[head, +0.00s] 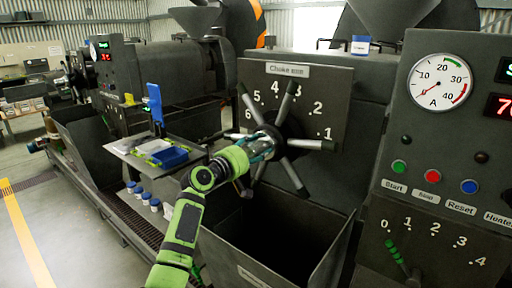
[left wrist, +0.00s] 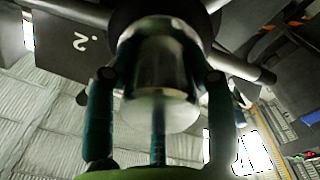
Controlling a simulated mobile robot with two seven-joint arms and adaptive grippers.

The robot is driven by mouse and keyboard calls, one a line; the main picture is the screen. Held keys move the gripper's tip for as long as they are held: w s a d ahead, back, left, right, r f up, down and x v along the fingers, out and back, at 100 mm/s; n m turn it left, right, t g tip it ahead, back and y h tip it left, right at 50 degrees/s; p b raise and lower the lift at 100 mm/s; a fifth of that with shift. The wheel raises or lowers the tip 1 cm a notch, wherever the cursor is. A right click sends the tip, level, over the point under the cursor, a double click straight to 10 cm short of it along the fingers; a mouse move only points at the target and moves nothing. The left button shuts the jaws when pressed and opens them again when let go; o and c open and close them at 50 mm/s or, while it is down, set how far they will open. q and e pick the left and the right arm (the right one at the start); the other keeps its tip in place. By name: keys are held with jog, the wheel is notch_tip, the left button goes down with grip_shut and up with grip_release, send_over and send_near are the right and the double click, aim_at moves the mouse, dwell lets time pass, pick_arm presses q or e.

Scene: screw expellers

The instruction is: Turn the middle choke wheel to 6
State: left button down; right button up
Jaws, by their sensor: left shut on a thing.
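The choke wheel (head: 311,144) is a dark hub with several grey bar spokes, mounted on the dark choke panel (head: 335,90). Numbers 1 to 6 curve over the top of the panel, with 6 at the left, partly behind a spoke. I cannot make out a pointer on the wheel. My left gripper (head: 264,144) is at the wheel's centre, its fingers closed around the hub. My right gripper is not in view.
An open dark bin (head: 330,235) lies below the wheel. A control panel with an ammeter (head: 439,82) and coloured buttons stands at the right. A small table with a blue tray (head: 170,157) is at the left. White jars (head: 155,205) stand below it.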

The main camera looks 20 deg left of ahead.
pick_arm(q)
jog(key=shift+a+r+n, duration=0.15)
jog(key=shift+r+n, duration=0.15)
jog(key=shift+n, duration=0.2)
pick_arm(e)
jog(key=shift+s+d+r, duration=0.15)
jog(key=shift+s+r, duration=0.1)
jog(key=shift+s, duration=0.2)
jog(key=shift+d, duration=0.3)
pick_arm(q)
jog(key=shift+c, duration=2.2)
grip_release()
jog(key=shift+f, duration=0.15)
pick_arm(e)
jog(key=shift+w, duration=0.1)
